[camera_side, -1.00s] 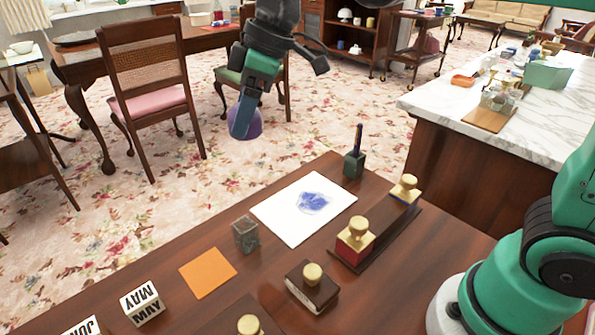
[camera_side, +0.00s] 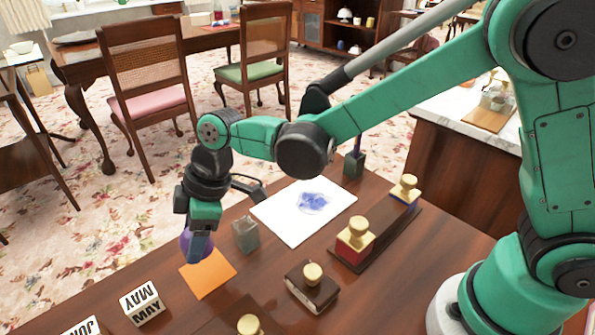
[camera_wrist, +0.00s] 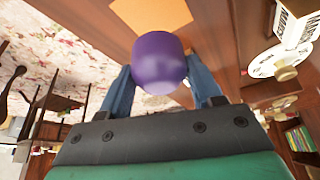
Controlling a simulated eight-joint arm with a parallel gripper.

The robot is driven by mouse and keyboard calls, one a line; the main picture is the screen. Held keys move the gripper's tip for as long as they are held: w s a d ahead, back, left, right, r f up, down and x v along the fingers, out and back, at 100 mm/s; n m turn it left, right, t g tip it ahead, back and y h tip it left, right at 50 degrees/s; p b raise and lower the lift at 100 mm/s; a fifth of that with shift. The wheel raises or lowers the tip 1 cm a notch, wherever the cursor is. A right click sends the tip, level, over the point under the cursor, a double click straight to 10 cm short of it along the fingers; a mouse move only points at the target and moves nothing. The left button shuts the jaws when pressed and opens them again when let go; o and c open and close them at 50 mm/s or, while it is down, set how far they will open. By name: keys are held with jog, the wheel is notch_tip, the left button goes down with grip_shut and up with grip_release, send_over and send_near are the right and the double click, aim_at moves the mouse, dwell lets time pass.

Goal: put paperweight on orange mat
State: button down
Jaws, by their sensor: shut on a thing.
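The paperweight is a purple rounded piece (camera_wrist: 159,62), held between the two blue fingers of my gripper (camera_wrist: 160,88) in the wrist view. In the side view the paperweight (camera_side: 187,243) shows partly behind the fingers of my gripper (camera_side: 196,245). The orange mat (camera_side: 209,274) lies flat on the brown desk, just below and to the right of the gripper. In the wrist view the mat (camera_wrist: 152,14) is just beyond the paperweight. The gap between paperweight and mat is hard to judge.
A grey stone cube (camera_side: 246,234) stands close to the mat's right. White paper (camera_side: 285,222) with a blue mark lies beyond it. A MAY block (camera_side: 143,303) is at left. A dark gold-knobbed stamp (camera_side: 312,287) stands at right. The desk's far edge is near the gripper.

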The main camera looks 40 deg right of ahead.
aim_at(207, 271)
jog(key=shift+f, duration=2.7)
jog(key=shift+f, duration=0.15)
jog(key=shift+c, duration=0.8)
grip_release()
jog(key=v, duration=1.2)
jog(key=s+d+m+t+h, duration=0.2)
jog(key=s+d+m, duration=0.1)
jog(key=d+m, duration=0.3)
jog(key=s+d+r+m+t+h, duration=0.1)
jog(key=s+d+m+t+h, duration=0.1)
jog(key=d+m, duration=0.5)
jog(key=s+d+t, duration=0.1)
jog(key=s+d, duration=0.1)
jog(key=d, duration=0.2)
jog(key=shift+d+r+m+t, duration=0.25)
jog(key=shift+m+t, duration=0.05)
jog(key=shift+s, duration=0.1)
